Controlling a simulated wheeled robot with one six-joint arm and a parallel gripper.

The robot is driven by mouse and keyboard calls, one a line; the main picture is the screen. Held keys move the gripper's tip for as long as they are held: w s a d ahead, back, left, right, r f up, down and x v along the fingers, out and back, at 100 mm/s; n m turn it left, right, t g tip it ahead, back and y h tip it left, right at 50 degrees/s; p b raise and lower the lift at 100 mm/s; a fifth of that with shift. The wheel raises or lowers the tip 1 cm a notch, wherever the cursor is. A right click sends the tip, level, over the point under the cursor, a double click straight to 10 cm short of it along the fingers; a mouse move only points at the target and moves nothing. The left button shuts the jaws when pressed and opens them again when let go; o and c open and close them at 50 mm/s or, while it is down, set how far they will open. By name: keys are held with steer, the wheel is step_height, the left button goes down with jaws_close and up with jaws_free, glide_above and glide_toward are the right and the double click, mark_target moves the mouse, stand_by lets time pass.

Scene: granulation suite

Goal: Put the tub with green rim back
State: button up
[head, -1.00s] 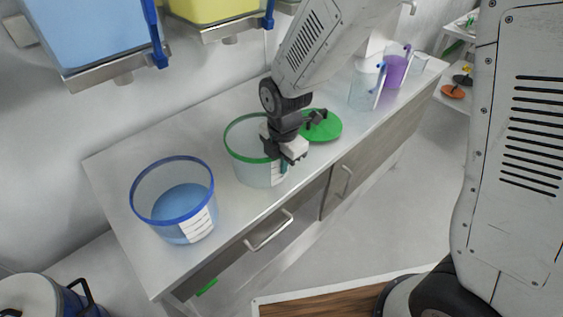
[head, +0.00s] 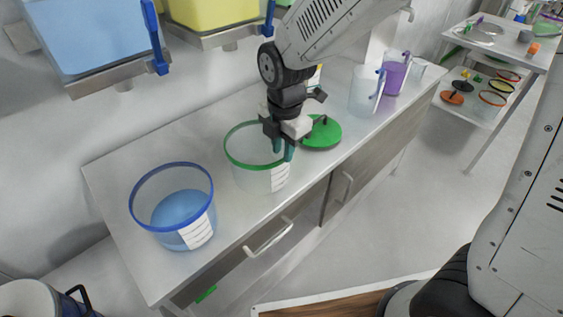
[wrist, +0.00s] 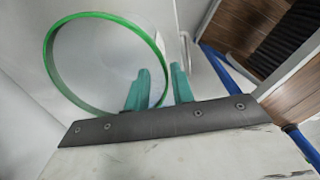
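The tub with green rim (head: 242,172) stands upright on the counter, clear-walled with a white label on its front right. It looks empty. My gripper (head: 283,152) is at the right side of its rim, pointing down, with its teal fingers apart. In the wrist view the green rim (wrist: 52,62) shows as a large ring, and its right edge passes between the spread fingertips of my gripper (wrist: 161,82). Part of the rim is hidden behind my gripper in the head view.
A blue-rimmed tub (head: 146,213) with blue contents stands left on the counter (head: 112,175). A green lid (head: 327,138) lies just right of my gripper. A clear jug (head: 361,92) and a purple jug (head: 394,76) stand farther right. Blue and yellow bins (head: 95,35) hang above.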

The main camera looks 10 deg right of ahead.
steer(key=s+d+r+m, duration=0.8)
steer(key=d+r+m, duration=0.3)
steer(key=r, duration=0.1)
steer(key=s+d+r+m, duration=0.2)
steer(key=s+d+m, duration=0.5)
steer(key=s+m, duration=0.5)
steer(key=shift+s+d+r+m+t, duration=0.15)
steer(key=shift+s+r+m+t, duration=0.15)
steer(key=shift+m, duration=0.6)
